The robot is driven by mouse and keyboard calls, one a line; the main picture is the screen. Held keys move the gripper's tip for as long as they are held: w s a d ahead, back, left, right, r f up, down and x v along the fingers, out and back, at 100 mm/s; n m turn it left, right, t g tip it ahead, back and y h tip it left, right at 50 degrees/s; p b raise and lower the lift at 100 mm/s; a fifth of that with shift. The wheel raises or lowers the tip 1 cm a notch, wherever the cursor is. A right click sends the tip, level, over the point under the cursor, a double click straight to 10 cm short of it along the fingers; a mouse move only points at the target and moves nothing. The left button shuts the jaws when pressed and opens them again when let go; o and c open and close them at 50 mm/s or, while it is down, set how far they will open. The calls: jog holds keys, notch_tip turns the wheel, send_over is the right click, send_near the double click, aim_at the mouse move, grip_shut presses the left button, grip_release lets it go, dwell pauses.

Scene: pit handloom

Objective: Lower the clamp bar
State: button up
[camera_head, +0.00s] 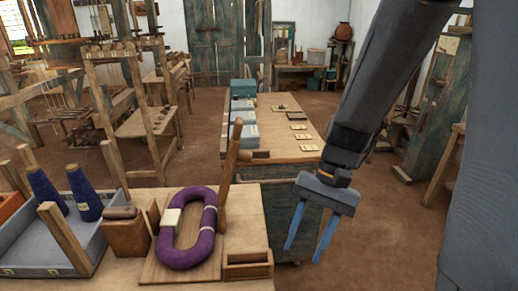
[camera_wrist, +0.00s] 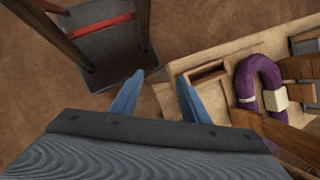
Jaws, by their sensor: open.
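The clamp bar (camera_head: 231,165) looks to be the wooden bar standing raised and slightly tilted at the right edge of a wooden board (camera_head: 155,272). A purple yarn hank (camera_head: 206,250) with pale bands lies in a loop on that board. In the wrist view the hank (camera_wrist: 245,80) is at the right, and a wooden bar (camera_wrist: 265,130), probably the clamp bar, crosses the lower right. My gripper (camera_head: 303,252) is open and empty, pointing down to the right of the bench, apart from the bar. Its blue fingers (camera_wrist: 158,90) show in the wrist view, left of the hank.
A small open wooden box (camera_head: 248,266) sits at the bench's right front. A wooden block (camera_head: 127,235) and a grey tray with blue cones (camera_head: 88,206) stand left of the hank. A long table (camera_head: 285,150) is behind.

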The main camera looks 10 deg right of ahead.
jog(key=w+a+r+m+y+p, duration=0.2)
jog(key=w+a+r+m+y, duration=0.2)
jog(key=m+y, duration=0.15)
jog(key=m+t+y+p, duration=0.2)
jog(key=m+t+y, duration=0.35)
jog(key=y, duration=0.25)
send_near(233, 165)
jog(key=shift+g, duration=0.35)
jog(key=w+a, duration=0.1)
jog(key=w+a+p, duration=0.1)
jog(key=a, duration=0.1)
jog(key=w+a+p, duration=0.1)
jog(key=shift+w+a+r, duration=0.1)
jog(key=shift+a, duration=0.25)
jog(key=shift+c, duration=0.3)
grip_shut()
